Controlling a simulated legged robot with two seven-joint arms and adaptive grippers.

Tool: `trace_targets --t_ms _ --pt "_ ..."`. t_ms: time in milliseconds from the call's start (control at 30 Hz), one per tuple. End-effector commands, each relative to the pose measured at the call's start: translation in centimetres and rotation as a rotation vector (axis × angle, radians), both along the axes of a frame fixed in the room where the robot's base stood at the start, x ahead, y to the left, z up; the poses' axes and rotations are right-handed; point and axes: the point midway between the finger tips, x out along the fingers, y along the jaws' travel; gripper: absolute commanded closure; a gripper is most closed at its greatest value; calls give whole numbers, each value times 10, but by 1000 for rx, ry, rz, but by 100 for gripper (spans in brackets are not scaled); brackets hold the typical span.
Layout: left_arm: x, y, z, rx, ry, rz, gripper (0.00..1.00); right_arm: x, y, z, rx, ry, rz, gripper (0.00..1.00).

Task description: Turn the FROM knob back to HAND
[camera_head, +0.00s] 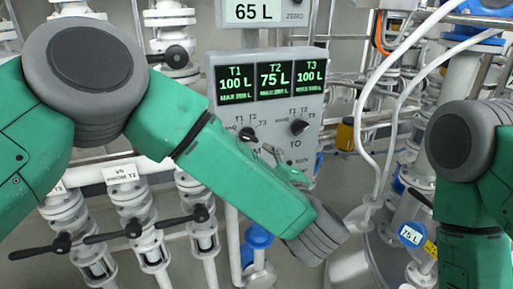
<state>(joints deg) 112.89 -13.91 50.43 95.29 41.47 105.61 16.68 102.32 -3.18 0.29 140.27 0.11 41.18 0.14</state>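The control panel (222,112) stands at centre, with a screen (270,80) reading T1 100 L, T2 75 L, T3 100 L. The black FROM knob (247,134) is at its lower left; most of its label is hidden and its pointer is too small to read. The black TO knob (299,127) is to its right. My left forearm crosses in front of the panel's lower part. Part of my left gripper (275,157) shows above the forearm, just below and right of the FROM knob. Its opening and any contact are hidden. My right gripper is out of view; only the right arm shows.
A display (254,11) above reads 65 L. Valves with black handles (133,230) and white pipes stand at left.

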Motion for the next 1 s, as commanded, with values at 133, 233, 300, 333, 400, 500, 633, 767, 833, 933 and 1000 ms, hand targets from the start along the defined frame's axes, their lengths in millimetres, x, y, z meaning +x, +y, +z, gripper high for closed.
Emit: trace_targets --t_ms 133,233,300,333,400,500,633,767,833,933,1000 --pt "-16 -7 -1 1 2 0 69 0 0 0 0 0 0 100" --pt "-21 -8 0 0 2 0 69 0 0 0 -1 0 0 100" --pt "-22 -8 0 0 1 0 69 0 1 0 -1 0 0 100" --pt "-22 -8 0 0 1 0 69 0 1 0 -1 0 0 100" --pt "-22 -8 0 0 0 1 69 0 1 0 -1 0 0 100" --pt "-22 -8 0 0 1 0 69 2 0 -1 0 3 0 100" --pt "-21 -6 -11 21 18 -22 69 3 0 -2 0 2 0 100" --pt "-18 7 -64 122 111 -148 69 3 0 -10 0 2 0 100" --pt "-23 20 -110 209 205 -253 69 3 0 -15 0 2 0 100" --pt "-41 47 -180 336 372 -410 69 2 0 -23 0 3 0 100" --pt "-62 69 -225 411 495 -510 69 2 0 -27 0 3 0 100"
